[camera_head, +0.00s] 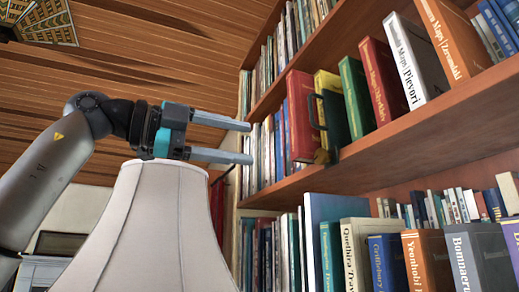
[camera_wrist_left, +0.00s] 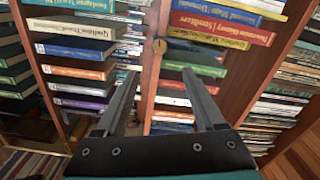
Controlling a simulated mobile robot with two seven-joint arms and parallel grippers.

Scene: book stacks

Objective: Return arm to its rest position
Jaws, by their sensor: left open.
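My left gripper (camera_head: 247,142) is open, with its two grey fingers apart and pointing right toward the bookcase. Nothing is between the fingers. The left arm (camera_head: 48,180) comes up from the lower left and bends at a black joint. In the left wrist view, the open fingers (camera_wrist_left: 160,76) point at the shelves, which appear turned on their side. A red book (camera_head: 300,115) stands on the middle shelf to the right of the fingers, apart from them in the head view. My right gripper is not in view.
The wooden bookcase (camera_head: 420,140) fills the right side with several rows of upright books. A dark handle-like piece (camera_head: 318,112) is beside the red book. A pale lampshade-like shape (camera_head: 150,235) stands below the gripper. The space above the left arm looks clear.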

